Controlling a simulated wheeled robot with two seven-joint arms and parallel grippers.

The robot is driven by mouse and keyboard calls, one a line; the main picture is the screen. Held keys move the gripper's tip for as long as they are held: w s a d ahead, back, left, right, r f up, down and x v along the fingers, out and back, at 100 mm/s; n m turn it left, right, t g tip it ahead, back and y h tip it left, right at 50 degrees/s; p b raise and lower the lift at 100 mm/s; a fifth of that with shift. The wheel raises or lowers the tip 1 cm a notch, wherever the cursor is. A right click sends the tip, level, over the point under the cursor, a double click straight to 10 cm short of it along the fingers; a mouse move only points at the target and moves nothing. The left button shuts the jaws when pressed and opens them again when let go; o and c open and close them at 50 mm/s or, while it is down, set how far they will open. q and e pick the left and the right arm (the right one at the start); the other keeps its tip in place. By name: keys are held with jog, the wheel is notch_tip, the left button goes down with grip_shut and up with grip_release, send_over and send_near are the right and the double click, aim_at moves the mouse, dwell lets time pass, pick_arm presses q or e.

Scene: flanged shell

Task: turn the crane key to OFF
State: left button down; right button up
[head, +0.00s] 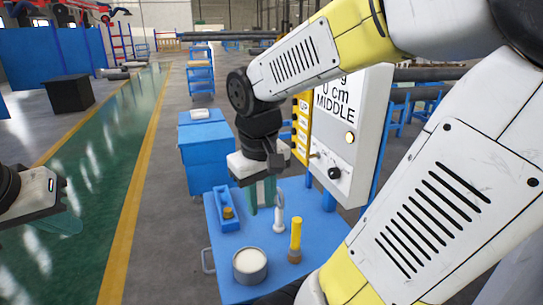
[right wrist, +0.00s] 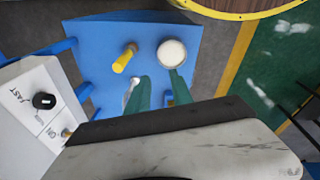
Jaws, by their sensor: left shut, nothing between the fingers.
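The white control panel (head: 362,150) stands upright at the right of the blue cart and carries a sign with "MIDDLE". A small brass-coloured part, seemingly the key (right wrist: 66,133), sits beside the "ON" marking in the right wrist view; its exact angle is too small to tell. A black knob (head: 334,173) is on the panel; it also shows near "FAST" in the right wrist view (right wrist: 44,101). My right gripper (head: 262,194) is open and empty, left of the panel above the cart, its green fingers apart. My left gripper (head: 68,226) is shut and empty at the far left, away from the panel.
The blue cart top (head: 222,286) holds a white-topped can (head: 250,265), a yellow-handled tool (head: 295,240), a blue holder (head: 227,212) and a pale hooked item (head: 279,215). A blue cabinet (head: 205,155) stands behind.

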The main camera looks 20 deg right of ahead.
jog(key=w+d+f+n+g+h, duration=0.1)
jog(key=w+d+f+g+h, duration=0.3)
jog(key=d, duration=0.3)
jog(key=n+h, duration=0.5)
jog(key=h, duration=0.8)
send_near(308, 157)
jog(key=shift+s+d+f+t, duration=0.15)
jog(key=shift+d+t, duration=0.15)
jog(key=shift+d, duration=0.55)
jog(key=d, duration=0.7)
jog(key=shift+s+d, duration=0.35)
jog(key=shift+c, duration=0.2)
grip_shut()
